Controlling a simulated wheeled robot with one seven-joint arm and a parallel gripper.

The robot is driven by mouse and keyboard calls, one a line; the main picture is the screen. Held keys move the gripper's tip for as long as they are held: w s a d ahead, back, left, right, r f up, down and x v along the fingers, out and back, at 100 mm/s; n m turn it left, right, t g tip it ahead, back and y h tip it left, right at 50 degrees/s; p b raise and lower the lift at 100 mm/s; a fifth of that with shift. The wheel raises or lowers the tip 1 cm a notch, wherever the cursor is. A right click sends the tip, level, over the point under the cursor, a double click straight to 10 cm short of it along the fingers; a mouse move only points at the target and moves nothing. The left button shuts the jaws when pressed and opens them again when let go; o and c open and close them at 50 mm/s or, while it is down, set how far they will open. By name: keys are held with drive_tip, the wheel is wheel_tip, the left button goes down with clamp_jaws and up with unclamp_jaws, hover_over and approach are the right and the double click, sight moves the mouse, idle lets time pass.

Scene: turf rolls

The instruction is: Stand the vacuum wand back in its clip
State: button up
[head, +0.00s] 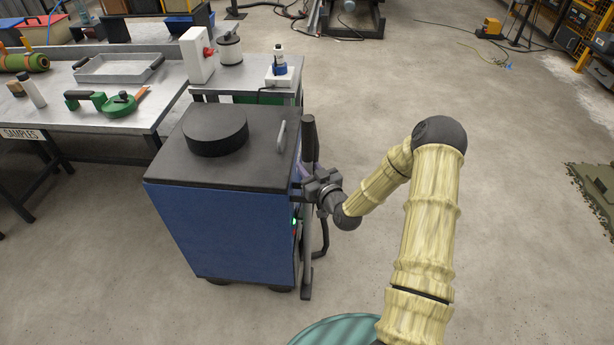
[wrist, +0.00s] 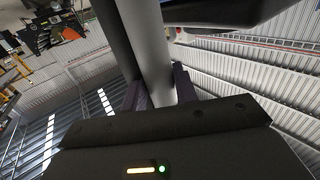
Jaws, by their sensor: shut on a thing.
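The vacuum wand (head: 308,252) is a grey tube with a dark upper grip, standing close to upright beside the right side of the blue vacuum unit (head: 222,223). My gripper (head: 313,190) is shut on the wand below its dark grip. In the wrist view the wand (wrist: 150,45) runs up between the two fingers of my gripper (wrist: 160,90). The clip is hard to make out; a dark bracket near the unit's upper right edge is partly hidden by the wand and my gripper. I cannot tell whether the wand sits in it.
A workbench (head: 115,118) with a tray (head: 118,68) and a green tool (head: 120,103) stands at the left. A small metal table (head: 238,82) with bottles is behind the unit. The floor to the right is open, with a dark green mat (head: 595,195) at the far edge.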

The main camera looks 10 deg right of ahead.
drive_tip(key=shift+w+a+f, duration=0.1)
drive_tip(key=shift+a+f, duration=0.1)
drive_tip(key=shift+f, duration=1.8)
drive_tip(key=o, duration=1)
drive_tip(key=shift+p, duration=0.3)
drive_tip(key=b+v, duration=0.2)
drive_tip(key=v, duration=1)
